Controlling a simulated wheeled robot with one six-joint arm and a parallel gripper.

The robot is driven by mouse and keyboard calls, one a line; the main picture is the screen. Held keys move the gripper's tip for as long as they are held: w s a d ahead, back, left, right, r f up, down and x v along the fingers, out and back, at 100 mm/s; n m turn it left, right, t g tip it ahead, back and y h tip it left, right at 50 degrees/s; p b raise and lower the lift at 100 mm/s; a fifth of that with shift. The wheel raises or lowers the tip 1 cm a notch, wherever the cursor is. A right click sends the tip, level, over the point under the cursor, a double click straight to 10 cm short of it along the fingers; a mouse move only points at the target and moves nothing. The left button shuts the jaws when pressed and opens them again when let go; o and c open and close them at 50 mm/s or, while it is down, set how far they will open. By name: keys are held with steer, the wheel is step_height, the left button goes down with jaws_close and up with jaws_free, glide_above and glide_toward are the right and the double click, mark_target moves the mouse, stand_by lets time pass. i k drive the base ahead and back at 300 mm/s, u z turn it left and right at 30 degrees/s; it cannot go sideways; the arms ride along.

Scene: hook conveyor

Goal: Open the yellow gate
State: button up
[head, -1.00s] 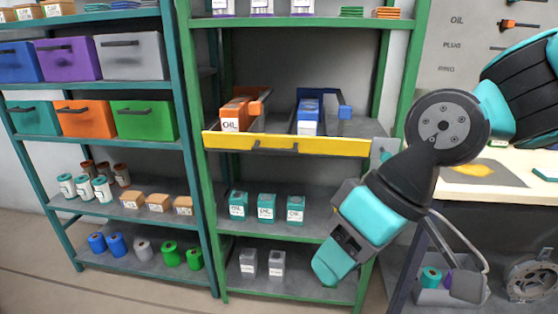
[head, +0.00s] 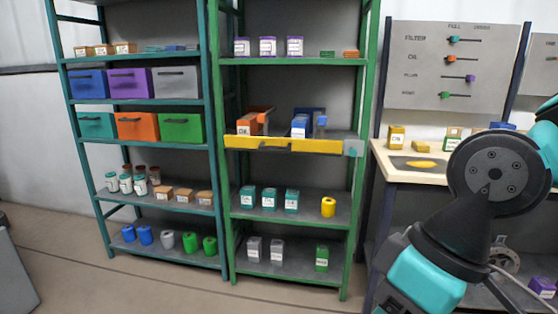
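The yellow gate (head: 312,146) is a bar with a dark handle. It lies level across the front of the middle shelf of the green rack, with a grey block (head: 353,148) at its right end. Behind it stand an orange box (head: 247,124) marked OIL and a blue box (head: 300,126). My arm shows at the lower right, apart from the gate and to its right. My gripper is outside the picture.
The green rack (head: 371,85) stands beside a teal rack (head: 212,160) with coloured bins. A workbench (head: 392,165) with a pegboard (head: 448,65) is at the right, near my arm. The floor (head: 190,285) in front of the racks is clear.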

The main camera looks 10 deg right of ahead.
mark_target(319, 148)
steer(key=u, duration=1.25)
steer(key=i, duration=1.6)
steer(key=z, duration=0.9)
steer(key=i, duration=0.5)
steer(key=z, duration=0.4)
